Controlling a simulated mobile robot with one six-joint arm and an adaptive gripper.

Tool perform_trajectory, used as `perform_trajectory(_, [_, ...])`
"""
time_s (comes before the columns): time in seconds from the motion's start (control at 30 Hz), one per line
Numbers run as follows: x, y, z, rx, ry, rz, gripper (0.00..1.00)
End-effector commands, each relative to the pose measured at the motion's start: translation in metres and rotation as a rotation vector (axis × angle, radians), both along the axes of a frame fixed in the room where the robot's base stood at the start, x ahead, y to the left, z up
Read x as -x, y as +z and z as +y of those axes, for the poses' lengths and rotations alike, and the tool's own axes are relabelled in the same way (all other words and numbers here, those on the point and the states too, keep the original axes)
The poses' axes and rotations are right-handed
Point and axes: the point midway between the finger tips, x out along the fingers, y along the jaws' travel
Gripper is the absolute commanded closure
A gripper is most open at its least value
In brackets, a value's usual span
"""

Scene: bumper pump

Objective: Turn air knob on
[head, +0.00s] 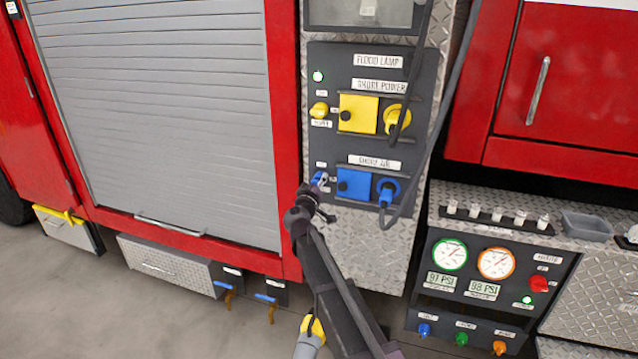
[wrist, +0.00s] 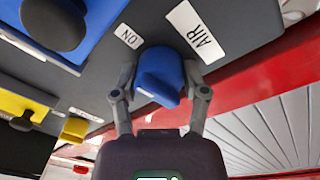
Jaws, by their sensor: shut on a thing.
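The blue air knob (head: 320,178) sits on the dark panel to the left of the blue square cover (head: 353,184). In the wrist view the air knob (wrist: 160,76) is between my two fingers, with labels reading "ON" and "AIR" beside it. My gripper (head: 318,192) reaches up to it from below and partly hides it in the head view. In the wrist view my gripper (wrist: 160,95) is shut on the knob, one finger on each side.
A blue plug (head: 388,190) with a hanging cable is right of the cover. Above are a yellow knob (head: 319,110), yellow cover (head: 358,113) and yellow plug (head: 396,117). A gauge panel (head: 468,280) stands at lower right. Open floor (head: 90,310) shows at lower left.

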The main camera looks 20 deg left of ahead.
Motion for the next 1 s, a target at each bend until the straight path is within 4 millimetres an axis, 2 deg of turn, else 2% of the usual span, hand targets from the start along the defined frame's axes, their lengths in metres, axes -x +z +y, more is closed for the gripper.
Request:
perform_trajectory(0.23, [-0.0020, 0.0003, 0.0007, -0.079, -0.002, -0.004, 0.90])
perform_trajectory(0.67, [-0.0019, 0.0002, 0.0011, -0.094, 0.000, -0.004, 0.90])
perform_trajectory(0.7, [-0.0019, 0.0002, 0.0011, -0.094, 0.000, -0.004, 0.39])
perform_trajectory(0.8, [-0.0017, 0.0002, 0.0011, -0.094, 0.000, -0.004, 0.10])
perform_trajectory(1.0, [-0.0008, 0.0001, 0.0009, -0.093, 0.000, -0.004, 0.08])
